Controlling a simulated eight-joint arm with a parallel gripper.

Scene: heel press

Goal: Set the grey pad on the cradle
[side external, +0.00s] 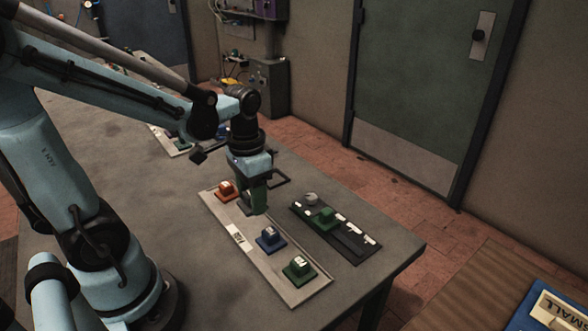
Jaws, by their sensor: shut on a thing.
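My gripper (258,196) points down over the pale tray (237,234), between the orange pad and the blue pad. It is shut on the grey pad (247,198), which is mostly hidden by the fingers and sits at or just above the tray; I cannot tell whether it touches. A dark plate (351,241) with white marks lies to the right of the tray. A green block and a small grey piece (311,198) stand on it. This looks like the cradle, but its exact seat is hard to make out.
An orange pad (226,190), a blue pad (270,238) and a green pad (298,268) stand on the tray. Another tray lies at the far left. The table (398,250) is bare near its right corner.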

